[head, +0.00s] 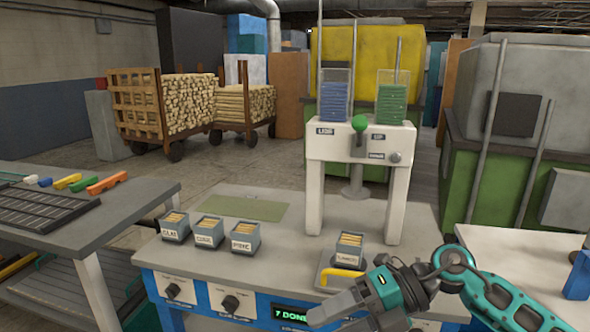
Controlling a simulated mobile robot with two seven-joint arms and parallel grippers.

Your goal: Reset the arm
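My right arm comes in from the lower right, teal and black. Its grey gripper (325,312) is at the front edge of the workbench (290,220), in front of the display panel. I cannot tell whether its fingers are apart, and I see nothing clearly held. A white press-like stand (355,142) with a green knob (360,123) stands on the bench, beyond the gripper. A yellow handle (340,272) lies just behind the gripper, beside a small bin (349,248) of wooden pieces. I cannot tell whether they touch. My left gripper is not in view.
Three small labelled bins, one of them the left bin (175,226), stand on the bench's left. A green mat (240,204) lies behind them. A grey side table (135,204) is at left, a white table (520,265) at right. The middle of the bench is clear.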

